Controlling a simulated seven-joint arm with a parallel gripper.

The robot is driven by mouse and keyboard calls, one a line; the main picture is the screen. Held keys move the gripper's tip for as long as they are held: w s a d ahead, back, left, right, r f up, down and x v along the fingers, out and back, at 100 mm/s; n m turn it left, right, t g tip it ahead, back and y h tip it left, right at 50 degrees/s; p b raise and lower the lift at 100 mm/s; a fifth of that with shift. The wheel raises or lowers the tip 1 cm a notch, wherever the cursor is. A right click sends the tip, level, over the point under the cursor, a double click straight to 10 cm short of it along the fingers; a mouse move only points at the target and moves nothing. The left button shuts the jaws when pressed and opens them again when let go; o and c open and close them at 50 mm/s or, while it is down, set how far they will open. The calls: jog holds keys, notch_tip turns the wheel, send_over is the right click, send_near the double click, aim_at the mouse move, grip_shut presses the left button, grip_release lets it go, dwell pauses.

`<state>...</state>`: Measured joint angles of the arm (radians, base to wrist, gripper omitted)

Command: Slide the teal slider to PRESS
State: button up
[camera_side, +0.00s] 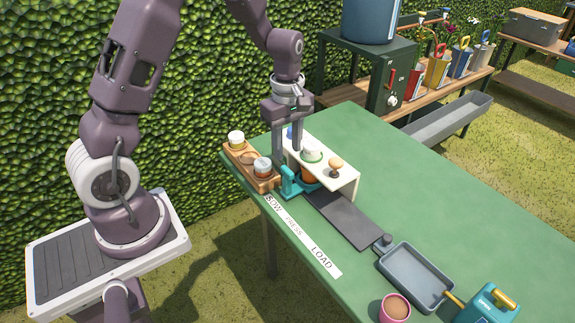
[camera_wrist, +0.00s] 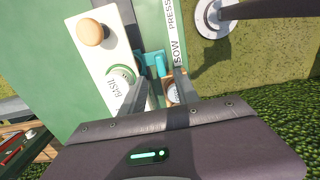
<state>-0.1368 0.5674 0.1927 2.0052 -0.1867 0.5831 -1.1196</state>
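The teal slider (camera_side: 293,184) stands on the green table at the SOW end of the white label strip (camera_side: 303,236), which reads SOW, PRESS and LOAD. In the wrist view the teal slider (camera_wrist: 155,63) lies beside the word SOW, just beyond the fingertips. My gripper (camera_side: 290,154) points down above the far side of the slider, its fingers apart. In the wrist view my gripper (camera_wrist: 158,86) is open, with the slider past the gap. Whether a finger touches the slider cannot be told.
A white bridge (camera_side: 345,186) with knobs stands close beside the slider. A wooden tray (camera_side: 239,165) with jars is at left. A dark track (camera_side: 343,219) runs toward a grey tray (camera_side: 415,277). A pink cup (camera_side: 394,308) and a teal container (camera_side: 488,306) stand at front right.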

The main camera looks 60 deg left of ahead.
aim_at(288, 169)
notch_tip(288, 169, down, 6)
jog(key=shift+f, duration=0.25)
jog(key=shift+c, duration=0.5)
grip_shut()
dwell(0.8)
